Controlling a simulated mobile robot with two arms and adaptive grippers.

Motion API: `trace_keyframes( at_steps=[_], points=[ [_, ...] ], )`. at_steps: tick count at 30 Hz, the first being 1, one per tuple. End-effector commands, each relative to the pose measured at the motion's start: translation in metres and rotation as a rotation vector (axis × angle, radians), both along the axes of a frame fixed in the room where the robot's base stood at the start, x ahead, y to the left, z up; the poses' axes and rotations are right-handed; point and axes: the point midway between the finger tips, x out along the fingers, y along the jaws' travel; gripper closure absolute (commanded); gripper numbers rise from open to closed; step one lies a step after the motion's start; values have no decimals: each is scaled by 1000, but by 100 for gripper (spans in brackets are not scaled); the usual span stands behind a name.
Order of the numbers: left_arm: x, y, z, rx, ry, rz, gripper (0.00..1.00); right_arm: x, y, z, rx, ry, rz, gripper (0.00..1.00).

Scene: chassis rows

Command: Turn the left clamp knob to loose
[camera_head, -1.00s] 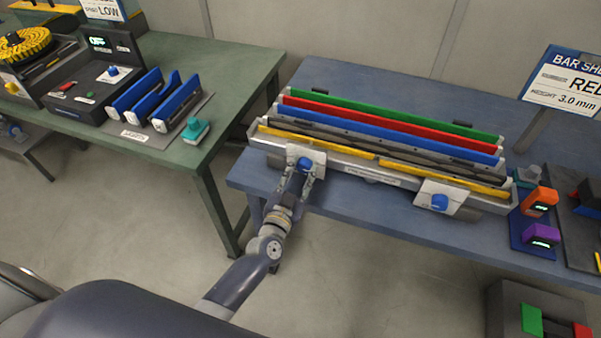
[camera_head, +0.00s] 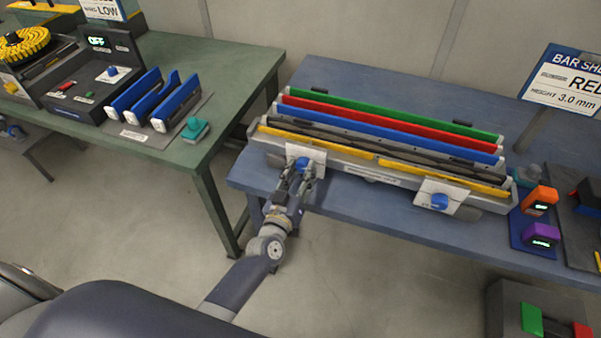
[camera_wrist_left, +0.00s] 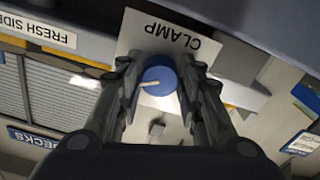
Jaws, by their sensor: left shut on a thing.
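The left clamp knob (camera_head: 302,163) is a blue round knob on a white plate on the front of the bar holder. My left gripper (camera_head: 298,172) is at this knob, with its fingers on either side of it. In the left wrist view the knob (camera_wrist_left: 158,80) sits between the fingertips of my left gripper (camera_wrist_left: 160,84), which is shut on it. A pale pointer line on the knob points left and slightly down there. The plate (camera_wrist_left: 165,38) is lettered CLAMP, upside down in that view. My right gripper does not show.
The holder bears long green, red, blue, grey and yellow bars (camera_head: 390,115). A second blue knob (camera_head: 439,201) is on its right front. Orange (camera_head: 540,200) and purple (camera_head: 541,235) devices stand at the right. A green table (camera_head: 225,70) is at the left.

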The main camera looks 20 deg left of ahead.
Motion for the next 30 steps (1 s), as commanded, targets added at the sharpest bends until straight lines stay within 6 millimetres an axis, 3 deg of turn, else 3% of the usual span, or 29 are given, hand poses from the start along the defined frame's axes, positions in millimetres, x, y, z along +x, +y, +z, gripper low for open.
trace_keyframes(
  at_steps=[30],
  points=[
    [0, -3, 1, -968, 33, 0, 90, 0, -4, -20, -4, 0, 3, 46]
  ],
)
